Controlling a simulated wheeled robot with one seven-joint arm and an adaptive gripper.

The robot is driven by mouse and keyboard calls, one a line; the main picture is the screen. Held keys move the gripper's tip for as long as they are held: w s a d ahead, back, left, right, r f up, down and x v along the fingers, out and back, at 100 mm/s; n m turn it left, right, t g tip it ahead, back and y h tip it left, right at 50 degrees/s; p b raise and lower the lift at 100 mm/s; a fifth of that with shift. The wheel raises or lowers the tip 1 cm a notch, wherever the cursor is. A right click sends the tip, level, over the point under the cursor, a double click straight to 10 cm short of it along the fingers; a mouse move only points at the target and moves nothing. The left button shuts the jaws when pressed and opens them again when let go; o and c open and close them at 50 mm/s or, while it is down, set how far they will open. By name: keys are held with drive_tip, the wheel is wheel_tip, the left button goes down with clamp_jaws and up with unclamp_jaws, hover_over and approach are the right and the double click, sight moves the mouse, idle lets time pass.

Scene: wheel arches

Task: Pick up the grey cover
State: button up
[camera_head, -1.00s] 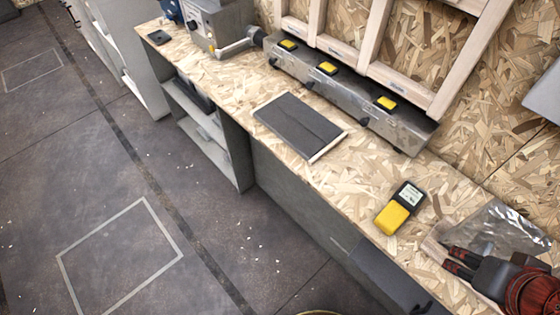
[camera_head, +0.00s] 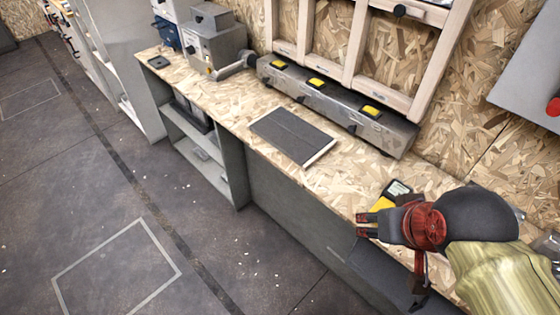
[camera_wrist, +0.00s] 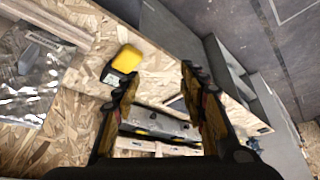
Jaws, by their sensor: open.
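The grey cover looks to be the dark grey flat panel (camera_head: 291,135) with a pale edge, lying flat on the wood-chip workbench (camera_head: 348,180). Part of what seems the same panel (camera_wrist: 177,103) shows between the fingers in the wrist view. My gripper (camera_wrist: 160,78) is open and empty. In the head view my gripper (camera_head: 390,262) is over the bench's front edge, right of and nearer than the panel, clearly apart from it.
A yellow and black handheld device (camera_wrist: 126,60) lies on the bench near my gripper, partly hidden by it in the head view. A metal rail (camera_head: 335,105) with yellow-topped parts runs behind the panel. A clear plastic bag (camera_wrist: 30,75) lies nearby. A grey machine (camera_head: 218,45) stands at the far left.

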drive_tip(key=shift+c, duration=1.3)
